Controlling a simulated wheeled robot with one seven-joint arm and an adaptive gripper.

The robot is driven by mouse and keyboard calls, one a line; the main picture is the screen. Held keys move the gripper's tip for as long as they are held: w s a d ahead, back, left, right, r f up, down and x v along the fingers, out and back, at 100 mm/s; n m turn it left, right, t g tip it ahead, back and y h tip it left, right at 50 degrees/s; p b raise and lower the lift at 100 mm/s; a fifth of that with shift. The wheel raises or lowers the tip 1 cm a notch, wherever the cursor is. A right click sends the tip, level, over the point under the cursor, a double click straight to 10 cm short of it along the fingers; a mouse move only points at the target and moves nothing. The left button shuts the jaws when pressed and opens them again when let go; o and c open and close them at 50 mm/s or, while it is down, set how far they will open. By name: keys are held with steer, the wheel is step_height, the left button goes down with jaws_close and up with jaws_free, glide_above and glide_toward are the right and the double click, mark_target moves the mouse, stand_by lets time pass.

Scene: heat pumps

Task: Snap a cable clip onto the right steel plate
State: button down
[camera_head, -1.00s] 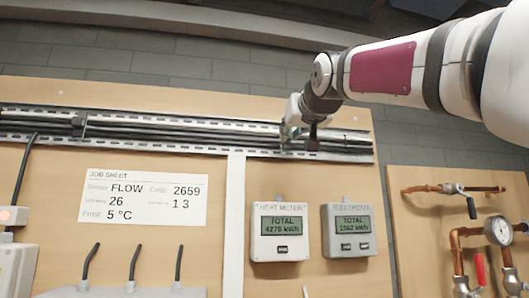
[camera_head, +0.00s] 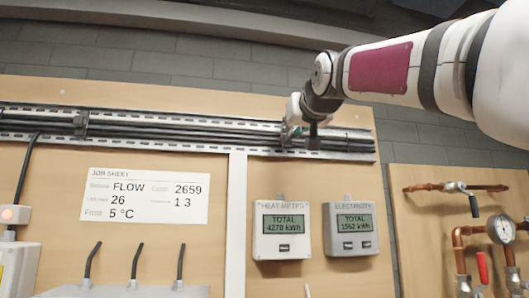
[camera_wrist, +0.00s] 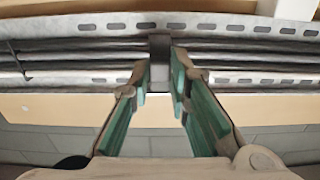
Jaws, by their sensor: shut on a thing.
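My gripper (camera_head: 290,133) is at the right part of the slotted steel rail high on the wooden board. In the wrist view, the green-padded fingers (camera_wrist: 160,82) stand close together, shut on a small dark clip (camera_wrist: 159,48). The clip lies across the black cables (camera_wrist: 230,56), between the two slotted edges. Whether it is seated cannot be told. The right steel plate (camera_head: 352,156) shows right of the gripper. Another dark clip (camera_head: 80,124) sits around the cables at the left.
Below the rail are a job sheet (camera_head: 146,196), a heat meter (camera_head: 284,231) and an electricity meter (camera_head: 351,230). A white vertical strip (camera_head: 236,210) runs down the board. Copper pipes with a gauge (camera_head: 500,229) are on a separate board at the right.

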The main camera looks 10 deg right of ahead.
steer(key=shift+w, duration=0.4)
stand_by(0.7)
steer(key=c, duration=1.6)
jaws_free()
steer(key=s+p, duration=0.4)
steer(key=s, duration=1)
